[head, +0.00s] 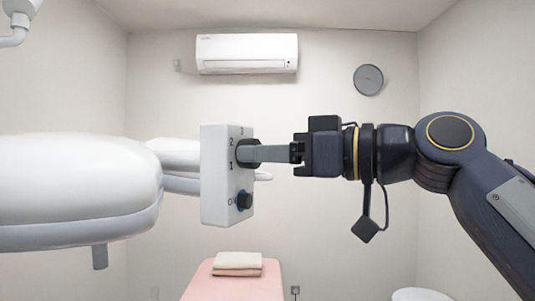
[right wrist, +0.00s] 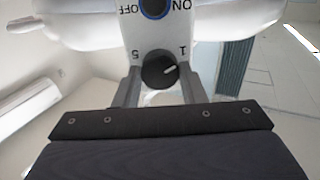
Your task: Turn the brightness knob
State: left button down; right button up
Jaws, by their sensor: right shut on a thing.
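The brightness knob (right wrist: 160,70) is black and round, with a white pointer line. In the right wrist view it sits between the marks 5 and 1, and its line points roughly toward the 1 side. In the head view the knob (head: 246,144) is on the right-hand face of a white control box (head: 214,180), partly hidden by my fingers. My right gripper (head: 242,153) reaches in from the right and is shut on the knob, one finger on each side. My left gripper is not in view.
A blue-ringed ON/OFF switch (right wrist: 155,5) is on the same box, below the knob in the head view (head: 244,199). The box adjoins a large white lamp head (head: 75,190). A pink bed (head: 235,285) with folded towels (head: 238,262) stands behind and below.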

jog(key=o, duration=1)
jog(key=shift+d, duration=0.1)
jog(key=b+v, duration=0.2)
jog(key=v, duration=0.5)
jog(key=shift+s+d, duration=0.2)
jog(key=shift+d, duration=0.05)
